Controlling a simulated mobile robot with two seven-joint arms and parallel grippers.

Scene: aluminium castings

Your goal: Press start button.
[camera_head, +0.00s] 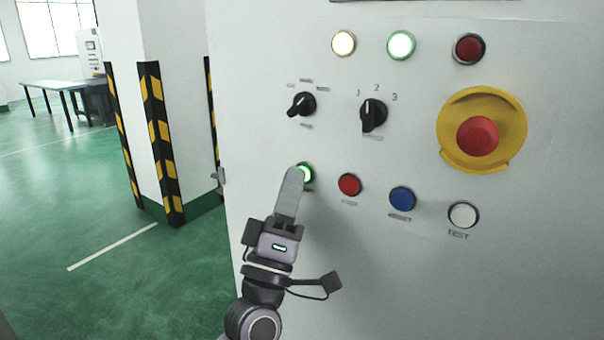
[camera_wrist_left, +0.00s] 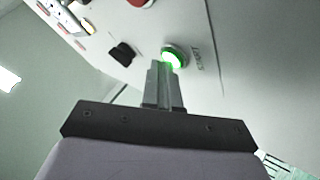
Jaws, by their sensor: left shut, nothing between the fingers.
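The start button (camera_head: 307,174) is a lit green-ringed push button at the left end of the lower row on the grey control panel (camera_head: 400,270). My left gripper (camera_head: 294,172) is shut and empty, with its fingertips at the button and covering its left part in the head view. In the left wrist view the button (camera_wrist_left: 174,57) glows green just beyond the fingertips (camera_wrist_left: 160,65). I cannot tell for sure whether they touch it. The button's label is mostly hidden in the head view. My right gripper is not in view.
Right of it are a red button (camera_head: 349,185), a blue button (camera_head: 402,199) and a white test button (camera_head: 463,215). Above are two black selector knobs (camera_head: 303,104) (camera_head: 373,115), a red emergency stop (camera_head: 478,136) and three lamps (camera_head: 401,45). A striped pillar (camera_head: 165,145) stands left.

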